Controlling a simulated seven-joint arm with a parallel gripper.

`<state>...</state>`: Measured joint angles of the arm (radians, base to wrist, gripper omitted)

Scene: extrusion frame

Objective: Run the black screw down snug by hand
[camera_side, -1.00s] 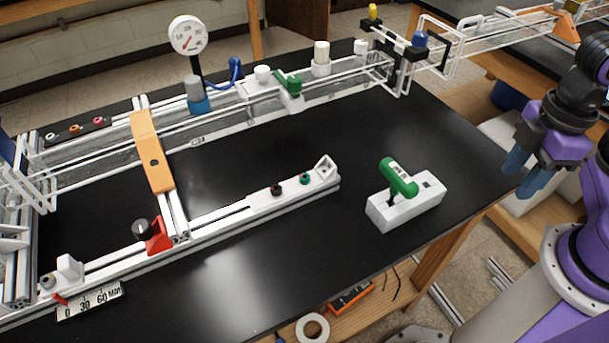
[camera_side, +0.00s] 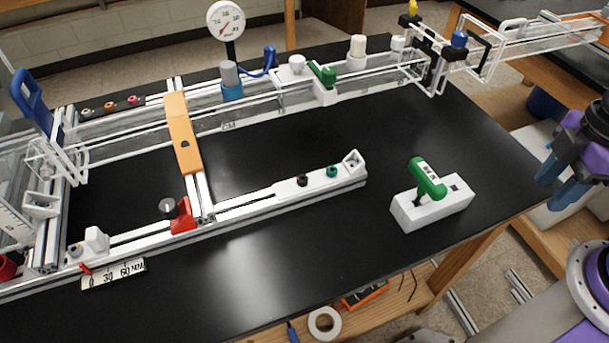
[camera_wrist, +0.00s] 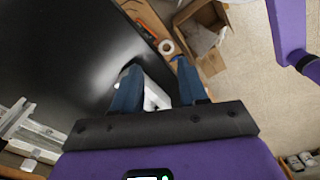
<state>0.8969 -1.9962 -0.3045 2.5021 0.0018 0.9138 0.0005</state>
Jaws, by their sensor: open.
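The black screw (camera_side: 302,180) stands upright in a white bracket (camera_side: 288,189) on the front rail, beside a green screw (camera_side: 331,171). Only its dark head shows, so I cannot tell how deep it sits. My gripper (camera_side: 556,187) is at the right, beyond the table's right edge and well away from the screw. In the wrist view its two blue fingers (camera_wrist: 157,64) are apart, with nothing held between them. The black screw cannot be made out in the wrist view.
A green-handled tool (camera_side: 428,178) stands in a white block (camera_side: 433,209) between my gripper and the front rail. Wire-and-rail structures line the back. The black tabletop (camera_side: 300,250) in front is clear.

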